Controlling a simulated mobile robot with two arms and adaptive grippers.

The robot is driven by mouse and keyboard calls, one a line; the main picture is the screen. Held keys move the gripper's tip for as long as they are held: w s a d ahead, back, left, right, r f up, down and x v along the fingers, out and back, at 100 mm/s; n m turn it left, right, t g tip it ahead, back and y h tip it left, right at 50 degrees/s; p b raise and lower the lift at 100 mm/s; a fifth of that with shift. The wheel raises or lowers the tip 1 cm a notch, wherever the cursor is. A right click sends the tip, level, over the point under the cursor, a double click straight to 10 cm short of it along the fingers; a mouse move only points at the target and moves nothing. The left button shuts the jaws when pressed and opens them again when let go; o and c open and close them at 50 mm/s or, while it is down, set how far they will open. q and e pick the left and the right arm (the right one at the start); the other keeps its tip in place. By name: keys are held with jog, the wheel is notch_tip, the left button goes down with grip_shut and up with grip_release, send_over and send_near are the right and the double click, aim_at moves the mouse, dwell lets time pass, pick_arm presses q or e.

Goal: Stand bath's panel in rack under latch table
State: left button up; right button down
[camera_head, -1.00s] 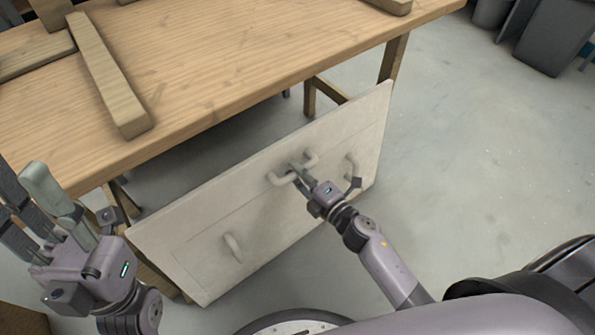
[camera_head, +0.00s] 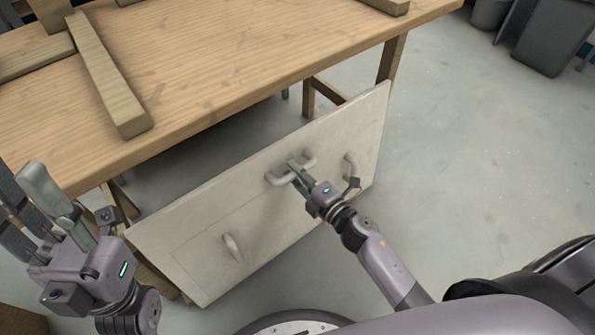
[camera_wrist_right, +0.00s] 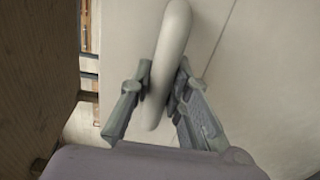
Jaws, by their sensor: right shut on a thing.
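The bath's panel (camera_head: 205,265) is a large off-white board with handles on its face. It stands on its long edge, leaning, along the front of the wooden table, below the tabletop. My right gripper (camera_head: 295,172) is shut on the panel's upper middle handle (camera_head: 309,160). In the right wrist view its fingers (camera_wrist_right: 158,95) lie on both sides of the pale handle (camera_wrist_right: 170,50). My left gripper (camera_head: 40,205) is at the lower left, fingers apart and empty, left of the panel. The rack is not clearly visible; the panel hides much of the space under the table.
The wooden table (camera_head: 215,75) carries wooden bars (camera_head: 105,75) at the left. A table leg (camera_head: 392,60) stands beyond the panel's right end. Grey bins (camera_head: 540,40) stand at the upper right. The grey floor (camera_head: 470,150) to the right is clear.

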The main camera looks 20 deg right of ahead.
jog(key=shift+w+r, duration=0.25)
jog(key=shift+w, duration=0.05)
jog(key=c, duration=1.9)
grip_release()
jog(key=shift+c, duration=0.2)
jog(key=shift+o, duration=1.3)
jog(key=shift+w+a+f, duration=0.15)
jog(key=shift+a+f, duration=0.05)
jog(key=shift+o, duration=1.3)
jog(key=shift+s+d+f, duration=0.1)
jog(key=shift+s+f, duration=0.15)
jog(key=shift+f, duration=0.1)
jog(key=v, duration=1.2)
jog(key=shift+r, duration=0.3)
jog(key=shift+w, duration=0.1)
